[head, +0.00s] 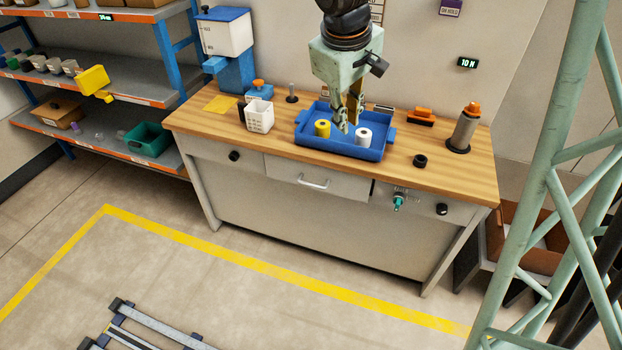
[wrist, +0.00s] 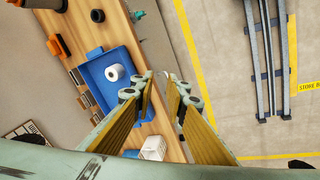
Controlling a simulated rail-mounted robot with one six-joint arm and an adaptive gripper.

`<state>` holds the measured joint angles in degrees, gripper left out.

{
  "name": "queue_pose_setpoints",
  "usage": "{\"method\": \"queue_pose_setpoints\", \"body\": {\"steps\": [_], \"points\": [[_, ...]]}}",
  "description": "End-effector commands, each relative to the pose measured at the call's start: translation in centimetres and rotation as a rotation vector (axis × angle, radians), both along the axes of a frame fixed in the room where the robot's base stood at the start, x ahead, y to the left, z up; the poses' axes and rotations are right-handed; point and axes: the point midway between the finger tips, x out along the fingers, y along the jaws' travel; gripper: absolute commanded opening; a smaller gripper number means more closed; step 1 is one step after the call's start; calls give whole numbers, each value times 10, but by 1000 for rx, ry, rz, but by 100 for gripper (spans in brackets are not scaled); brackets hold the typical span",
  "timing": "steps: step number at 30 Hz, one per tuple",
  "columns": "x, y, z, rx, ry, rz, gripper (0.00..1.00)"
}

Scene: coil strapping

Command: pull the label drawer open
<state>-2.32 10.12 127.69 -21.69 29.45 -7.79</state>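The workbench front has three drawers side by side. The left drawer (head: 210,155) has a black knob. The middle drawer (head: 285,175) has a pale bar handle (head: 313,184), and a dark strip shows at its right edge. The right drawer (head: 465,213) has a black knob (head: 441,209) and a teal-handled key (head: 398,203) by its left end. I cannot read which one is the label drawer. My gripper (head: 348,124) points down above the bench top, behind and above the middle drawer. In the wrist view my gripper (wrist: 160,84) has its fingers apart with nothing between them.
A blue tray (head: 376,154) with a yellow roll (head: 322,128) and a white roll (head: 363,136) is below my gripper. A white basket (head: 259,116) stands left of it. A black ring (head: 420,160) lies to the right.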

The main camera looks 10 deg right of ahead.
Motion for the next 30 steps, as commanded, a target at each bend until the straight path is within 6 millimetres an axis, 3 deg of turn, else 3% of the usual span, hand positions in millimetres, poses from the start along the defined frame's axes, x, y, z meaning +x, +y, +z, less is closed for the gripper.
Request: {"method": "queue_pose_setpoints", "body": {"steps": [15, 30], "points": [[65, 8, -50, -34, 42, 127, 13], [114, 20, -113, -53, 81, 256, 13]]}}
